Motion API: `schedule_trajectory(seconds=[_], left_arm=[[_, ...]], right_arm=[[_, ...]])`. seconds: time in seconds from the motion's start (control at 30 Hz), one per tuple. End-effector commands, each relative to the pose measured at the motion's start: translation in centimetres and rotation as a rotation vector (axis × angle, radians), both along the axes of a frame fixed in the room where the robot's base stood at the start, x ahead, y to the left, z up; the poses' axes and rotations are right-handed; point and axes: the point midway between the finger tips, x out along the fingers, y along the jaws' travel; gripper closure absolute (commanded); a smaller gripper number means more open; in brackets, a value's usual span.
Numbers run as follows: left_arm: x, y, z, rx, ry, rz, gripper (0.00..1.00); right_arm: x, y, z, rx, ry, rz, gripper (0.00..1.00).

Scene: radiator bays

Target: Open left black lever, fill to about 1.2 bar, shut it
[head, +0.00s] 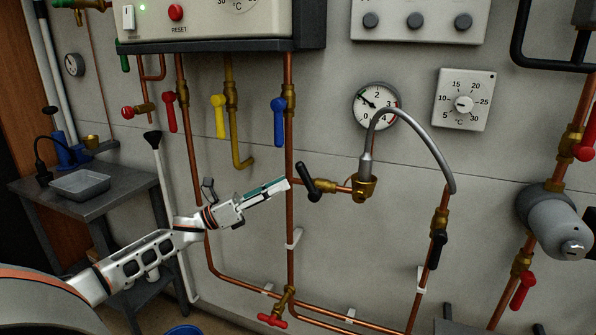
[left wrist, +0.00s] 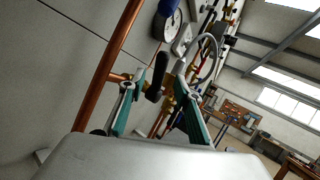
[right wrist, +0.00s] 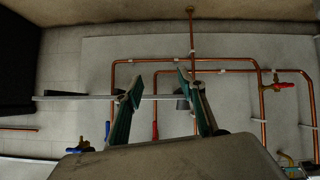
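The left black lever (head: 308,180) sits on a brass valve on a short horizontal copper pipe and slants across it. A silver hose arches from the brass fitting (head: 364,187) to the right pipe, where a second black lever (head: 437,250) hangs along the pipe. The round gauge (head: 376,106) has its needle toward the upper left, near 1; the exact reading is too small to tell. My left gripper (head: 284,184) is just left of the left lever. In the left wrist view its fingers (left wrist: 161,76) are apart, with the lever (left wrist: 157,76) showing between and beyond them. My right gripper (right wrist: 158,82) is open and empty.
A vertical copper pipe (head: 290,120) runs close by my left fingertips. A blue lever (head: 279,120), a yellow lever (head: 219,115) and a red lever (head: 170,112) hang above. A thermostat dial (head: 464,101) is right of the gauge. A grey table (head: 95,190) stands at left.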

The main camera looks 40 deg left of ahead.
Motion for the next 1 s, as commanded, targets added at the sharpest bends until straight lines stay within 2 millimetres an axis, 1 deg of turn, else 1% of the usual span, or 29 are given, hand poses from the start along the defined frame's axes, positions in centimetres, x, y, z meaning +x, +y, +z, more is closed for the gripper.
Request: schedule_trajectory(seconds=[0.07, 0.17, 0.43, 0.6, 0.77, 1.0], left_arm=[[0.1, 0.0, 0.3, 0.006, -0.007, -0.002, 0.67], [0.7, -0.5, 0.7, 0.006, -0.01, -0.004, 0.67], [3.4, -2.8, 2.4, 0.006, -0.012, -0.003, 0.67], [4.8, -3.9, 2.9, 0.005, -0.009, -0.002, 0.67], [5.4, -4.4, 3.1, 0.006, -0.007, -0.001, 0.67], [5.5, -4.5, 3.0, 0.006, -0.005, -0.001, 0.67]], right_arm=[[0.0, -0.1, 0.0, -0.002, -0.001, 0.0, 0.6], [0.1, -0.1, 0.2, -0.002, -0.003, 0.001, 0.6], [0.3, -0.2, 0.8, 0.001, -0.01, 0.001, 0.6], [0.2, -0.1, 0.9, 0.004, -0.008, 0.001, 0.6], [-0.1, 0.0, 0.6, 0.005, -0.001, 0.002, 0.6], [-0.4, 0.2, 0.3, 0.007, 0.006, 0.002, 0.6]])
